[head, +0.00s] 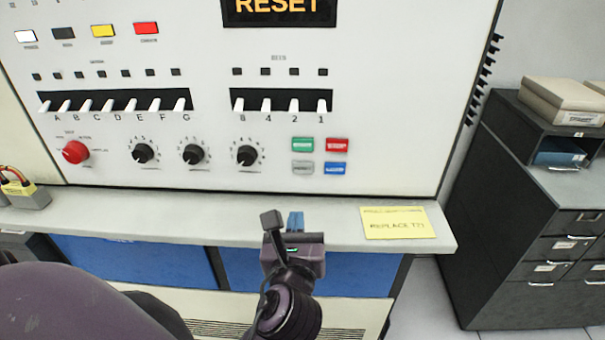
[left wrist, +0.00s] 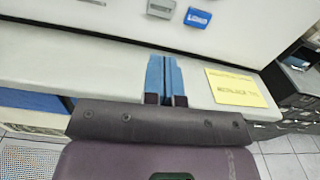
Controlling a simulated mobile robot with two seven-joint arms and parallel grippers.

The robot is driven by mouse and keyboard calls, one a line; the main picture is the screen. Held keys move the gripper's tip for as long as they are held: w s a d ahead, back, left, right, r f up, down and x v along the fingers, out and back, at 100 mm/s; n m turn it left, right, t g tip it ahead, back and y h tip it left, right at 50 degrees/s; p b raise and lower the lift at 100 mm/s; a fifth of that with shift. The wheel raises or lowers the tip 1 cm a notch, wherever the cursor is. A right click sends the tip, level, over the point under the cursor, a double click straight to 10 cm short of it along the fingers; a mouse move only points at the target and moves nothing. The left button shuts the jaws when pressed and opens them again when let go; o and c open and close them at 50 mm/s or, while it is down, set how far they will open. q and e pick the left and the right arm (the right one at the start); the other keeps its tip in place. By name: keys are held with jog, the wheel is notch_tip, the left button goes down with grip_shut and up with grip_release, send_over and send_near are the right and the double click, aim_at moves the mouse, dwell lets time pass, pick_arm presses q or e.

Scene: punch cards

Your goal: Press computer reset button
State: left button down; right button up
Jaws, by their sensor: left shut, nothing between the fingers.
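The white computer panel (head: 380,100) carries a dark sign reading RESET (head: 280,10) at its top. At its lower right is a block of small buttons: a green button (head: 303,145), a red button (head: 337,145), a grey button (head: 303,168) and a blue button (head: 335,169). Most of their labels are too small to read. In the left wrist view the blue button (left wrist: 198,18) reads LOAD, with the grey button (left wrist: 161,8) to its left. My left gripper (head: 296,221) is shut and empty, its blue fingertips below the buttons and apart from them. My right gripper is out of view.
A pale ledge (head: 190,222) runs below the panel, with a yellow note (head: 397,222) on it, right of my gripper. Switches, black knobs (head: 247,155) and a red knob (head: 75,152) lie left of the buttons. A dark cabinet (head: 500,200) stands at right.

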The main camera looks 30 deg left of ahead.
aim_at(302, 168)
pick_arm(q)
jog(key=shift+m, duration=0.5)
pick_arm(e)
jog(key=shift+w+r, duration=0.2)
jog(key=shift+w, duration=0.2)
pick_arm(q)
jog(key=p+x, duration=0.1)
jog(key=x, duration=1.2)
jog(key=shift+a, duration=0.1)
jog(key=shift+w+a, duration=0.25)
jog(key=shift+w, duration=0.15)
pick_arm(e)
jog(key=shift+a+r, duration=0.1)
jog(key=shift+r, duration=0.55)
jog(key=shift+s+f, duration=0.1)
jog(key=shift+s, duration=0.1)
